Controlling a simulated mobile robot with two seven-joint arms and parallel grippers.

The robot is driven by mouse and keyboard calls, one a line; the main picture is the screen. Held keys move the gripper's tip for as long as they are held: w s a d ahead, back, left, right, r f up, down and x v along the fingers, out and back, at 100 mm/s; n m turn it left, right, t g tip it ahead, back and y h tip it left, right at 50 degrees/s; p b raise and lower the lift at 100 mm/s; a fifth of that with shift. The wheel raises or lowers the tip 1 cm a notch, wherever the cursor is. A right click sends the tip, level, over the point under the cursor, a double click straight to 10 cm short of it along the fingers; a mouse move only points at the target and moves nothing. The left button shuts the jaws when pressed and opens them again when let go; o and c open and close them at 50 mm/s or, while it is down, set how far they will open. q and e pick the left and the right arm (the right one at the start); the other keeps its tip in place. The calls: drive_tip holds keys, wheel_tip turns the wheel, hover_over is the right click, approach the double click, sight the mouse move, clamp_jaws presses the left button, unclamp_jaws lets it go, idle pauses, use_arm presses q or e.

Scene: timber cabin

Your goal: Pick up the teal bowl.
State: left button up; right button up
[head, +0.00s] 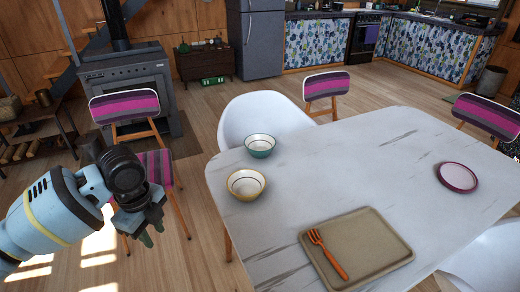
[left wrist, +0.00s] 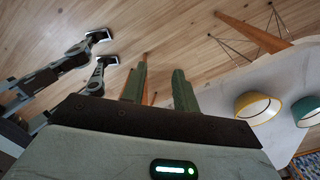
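The teal bowl (head: 261,153) stands upright on the white table (head: 330,180), near its far left corner. It looks empty. It also shows at the right edge of the left wrist view (left wrist: 307,111), partly cut off. My left gripper (head: 149,236) is off the table's left side, apart from the bowl and to its left. In the left wrist view its two green fingers (left wrist: 159,82) are spread with nothing between them. My right gripper is in neither view.
A yellow bowl (head: 245,194) stands just in front of the teal one. A tray (head: 375,238) with an orange fork (head: 327,255) lies at the near edge, a purple-rimmed plate (head: 457,177) at right. A white chair (head: 255,111) stands behind the bowls; a striped chair (head: 125,105) is at left.

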use_arm(q)
drive_tip(key=s+d+f+n+t+h, duration=0.2)
drive_tip(key=s+d+f+n+h, duration=0.15)
drive_tip(key=s+d+f, duration=0.5)
drive_tip(key=s+d+f+n+t+h, duration=0.25)
drive_tip(key=d+f+n, duration=0.25)
drive_tip(key=f, duration=0.7)
drive_tip(key=s+a+f+n+t+y, duration=0.1)
drive_tip(key=s+a+f+n, duration=0.1)
drive_tip(key=s, duration=0.6)
drive_tip(key=s+a+f+n+y, duration=0.1)
drive_tip(key=s+a+f+n, duration=0.1)
drive_tip(key=s+n, duration=0.3)
drive_tip(key=s+a+f+n+t+y, duration=0.1)
drive_tip(key=s+a+n, duration=0.3)
drive_tip(key=s, duration=0.6)
drive_tip(key=shift+s+a+f+t+y, duration=0.35)
drive_tip(key=shift+s+f+y, duration=0.05)
drive_tip(key=shift+f+y, duration=0.2)
